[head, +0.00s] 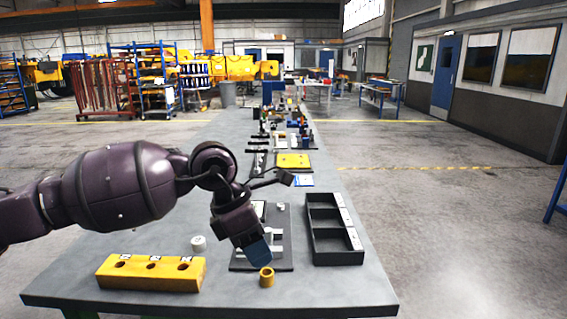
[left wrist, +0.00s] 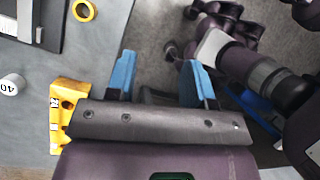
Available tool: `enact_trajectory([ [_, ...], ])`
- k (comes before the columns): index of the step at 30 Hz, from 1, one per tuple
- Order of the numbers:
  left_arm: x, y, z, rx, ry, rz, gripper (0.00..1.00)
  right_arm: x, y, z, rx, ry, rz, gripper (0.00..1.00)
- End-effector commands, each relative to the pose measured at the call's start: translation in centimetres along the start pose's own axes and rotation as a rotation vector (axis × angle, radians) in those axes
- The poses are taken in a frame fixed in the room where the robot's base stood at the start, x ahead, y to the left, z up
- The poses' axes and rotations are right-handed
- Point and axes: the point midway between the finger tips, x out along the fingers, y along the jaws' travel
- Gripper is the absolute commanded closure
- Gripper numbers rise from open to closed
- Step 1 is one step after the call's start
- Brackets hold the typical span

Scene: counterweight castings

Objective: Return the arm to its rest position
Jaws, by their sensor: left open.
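My left arm reaches in from the left in the head view. Its gripper (head: 258,250) hangs over the near part of the table, blue fingers down. In the left wrist view the two blue fingers of the gripper (left wrist: 158,82) stand apart with nothing between them. A yellow ring (head: 266,277) stands on the table just below the fingers in the head view; it is at the upper left of the left wrist view (left wrist: 83,10). A yellow block with holes (head: 150,273) lies at the near left. A pale cylinder (head: 198,244) stands behind it, marked 40 in the wrist view.
A dark board (head: 280,262) with pale parts lies partly behind my gripper. A black tray with compartments (head: 338,258) is to its right. A yellow plate (head: 294,160) and more parts lie farther along the table (head: 350,290). The near right table edge is clear.

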Motion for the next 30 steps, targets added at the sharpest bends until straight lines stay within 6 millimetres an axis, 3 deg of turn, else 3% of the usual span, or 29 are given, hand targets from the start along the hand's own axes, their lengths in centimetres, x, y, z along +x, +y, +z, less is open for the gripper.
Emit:
enact_trajectory([
  [6, -3.1, -4.9, 7.7, -0.058, -0.408, -0.222, 0.52, 0.2, 0.0, -0.5, -0.003, 0.009, -0.001, 1.00],
  [9, -4.5, -6.9, 10.3, -0.139, -0.601, -0.369, 0.52, 0.1, 0.0, -0.3, -0.002, 0.005, 0.000, 1.00],
  [12, -5.9, -8.1, 12.2, -0.260, -0.789, -0.530, 0.52, -0.1, 0.1, 0.0, -0.001, 0.000, 0.000, 1.00],
  [15, -7.3, -8.1, 13.1, -0.427, -0.971, -0.696, 0.52, -0.2, 0.0, 0.3, 0.003, -0.006, 0.002, 1.00],
  [19, -8.3, -6.4, 12.7, -0.673, -1.163, -0.880, 0.52, -0.4, -0.1, 0.5, 0.009, -0.011, 0.003, 1.00],
  [23, -8.3, -3.8, 10.9, -0.929, -1.310, -1.025, 0.52, -0.3, -0.2, 0.4, 0.013, -0.009, 0.003, 1.00],
  [30, -5.3, 1.5, 5.0, -1.414, -1.501, -1.217, 0.52, -0.2, -0.2, 0.1, 0.013, -0.003, 0.002, 1.00],
])
